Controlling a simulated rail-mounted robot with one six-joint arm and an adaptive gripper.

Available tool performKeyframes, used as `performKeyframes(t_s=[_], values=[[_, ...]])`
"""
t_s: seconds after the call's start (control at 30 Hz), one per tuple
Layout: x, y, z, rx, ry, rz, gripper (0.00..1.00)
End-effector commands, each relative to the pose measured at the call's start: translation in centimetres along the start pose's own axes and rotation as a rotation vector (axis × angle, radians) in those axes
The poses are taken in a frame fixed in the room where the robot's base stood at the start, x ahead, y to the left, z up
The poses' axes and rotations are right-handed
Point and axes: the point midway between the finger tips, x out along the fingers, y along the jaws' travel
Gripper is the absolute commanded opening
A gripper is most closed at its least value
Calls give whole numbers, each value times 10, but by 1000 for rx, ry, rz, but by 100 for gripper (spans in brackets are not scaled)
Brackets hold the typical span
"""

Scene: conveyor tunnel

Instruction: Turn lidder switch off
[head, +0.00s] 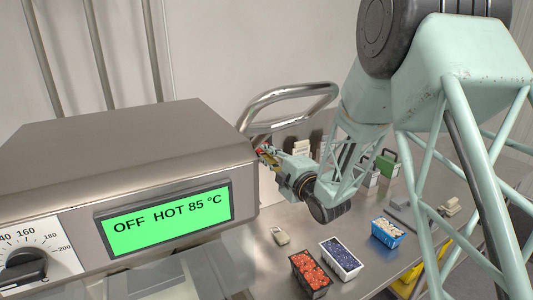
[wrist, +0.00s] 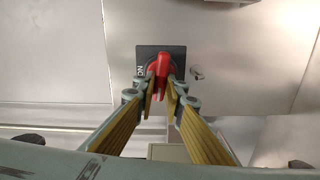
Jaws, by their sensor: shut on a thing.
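The lidder (head: 140,150) is a steel machine at the left of the head view. Its green display (head: 168,214) reads "OFF HOT 85 °C". A dial (head: 28,262) with a black knob is at its lower left front. In the wrist view, the red lidder switch (wrist: 162,62) sits on a dark plate (wrist: 146,54) with sideways lettering at its left. My gripper (wrist: 163,88) is shut on the red switch, one finger on each side. In the head view, my gripper (head: 268,155) is at the lidder's far right side, its fingertips partly hidden.
A curved metal handle (head: 290,92) rises above my gripper. A small peg (wrist: 197,73) is right of the switch.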

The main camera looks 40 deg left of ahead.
Motion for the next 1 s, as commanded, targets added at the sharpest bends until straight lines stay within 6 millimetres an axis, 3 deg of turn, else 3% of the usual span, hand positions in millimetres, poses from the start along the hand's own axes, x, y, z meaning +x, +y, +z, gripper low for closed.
performKeyframes(t_s=[0.3, 0.8, 0.83, 1.0], values=[[0, -1, 0, -122, 0, 1, 0], [0, -1, 0, -145, 0, 1, 0], [0, -1, 0, -145, 0, 1, 12], [0, -1, 0, -144, 0, 1, 24]])
